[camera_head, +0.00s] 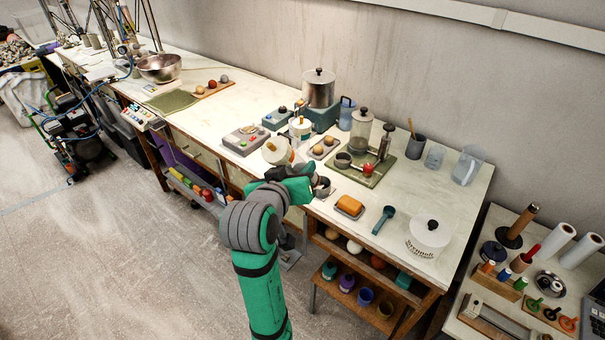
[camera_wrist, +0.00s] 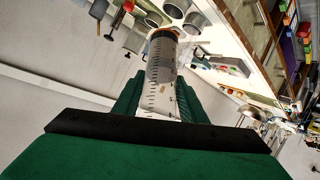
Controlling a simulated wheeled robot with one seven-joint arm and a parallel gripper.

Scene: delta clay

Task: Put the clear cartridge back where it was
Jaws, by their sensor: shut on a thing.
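In the wrist view, the clear cartridge (camera_wrist: 160,98) is a see-through cylinder with dark graduation marks and an orange-brown band near its far end. It sits between the green fingers of my gripper (camera_wrist: 157,104), which is shut on it. In the head view, my gripper (camera_head: 297,180) is over the front edge of the long workbench (camera_head: 450,195). I cannot clearly make out the cartridge there. A tilted cream-white cylinder (camera_head: 277,151) with an orange end shows just above my gripper; I cannot tell whether it touches it.
A dark ring-shaped piece (camera_head: 323,187) is close to my gripper's right. An orange block (camera_head: 350,205), a blue scoop (camera_head: 384,219) and a white lidded pot (camera_head: 429,238) stand further right. The bench's right part has bare space.

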